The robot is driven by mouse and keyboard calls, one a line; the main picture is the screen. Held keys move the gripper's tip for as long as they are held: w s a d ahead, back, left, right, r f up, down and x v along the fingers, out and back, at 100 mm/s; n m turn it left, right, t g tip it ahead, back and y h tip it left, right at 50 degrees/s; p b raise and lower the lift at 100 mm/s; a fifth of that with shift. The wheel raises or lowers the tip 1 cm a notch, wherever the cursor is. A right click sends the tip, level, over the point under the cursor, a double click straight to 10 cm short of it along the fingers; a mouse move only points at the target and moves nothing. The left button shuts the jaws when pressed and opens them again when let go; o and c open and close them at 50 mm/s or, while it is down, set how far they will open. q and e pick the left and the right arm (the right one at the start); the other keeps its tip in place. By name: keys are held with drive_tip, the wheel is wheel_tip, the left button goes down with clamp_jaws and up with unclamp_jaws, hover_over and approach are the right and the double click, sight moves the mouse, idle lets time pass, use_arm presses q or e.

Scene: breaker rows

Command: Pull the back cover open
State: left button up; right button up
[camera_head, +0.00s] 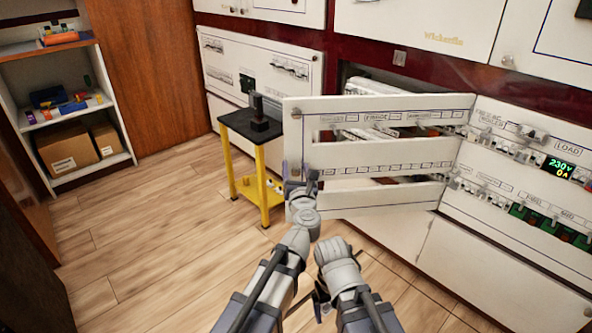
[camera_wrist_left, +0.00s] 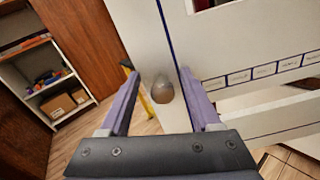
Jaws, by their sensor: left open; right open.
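The back cover (camera_head: 380,155), a white slotted panel with blue lines, stands swung out from the cabinet at an angle, its right side against the breaker panel. A round metal knob (camera_head: 296,112) sits at its upper left corner. My left gripper (camera_head: 301,183) is open at the cover's left edge. In the left wrist view, a brownish knob (camera_wrist_left: 162,91) on the cover shows between the spread fingers of my left gripper (camera_wrist_left: 160,100); I cannot tell whether they touch it. My right gripper (camera_head: 322,300) is low in front, open, apart from the cover and partly hidden by its own arm.
A yellow-legged stand (camera_head: 262,180) with a black top is left of the cover. A shelf (camera_head: 75,110) with boxes (camera_head: 68,150) stands at the far left. The breaker panel (camera_head: 530,170) with a green display is at right. The wooden floor (camera_head: 150,250) at left is clear.

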sight(295, 136)
use_arm(q)
wheel_tip(295, 136, up, 9)
drive_tip(key=p, duration=0.8)
drive_tip(key=shift+r, duration=0.1)
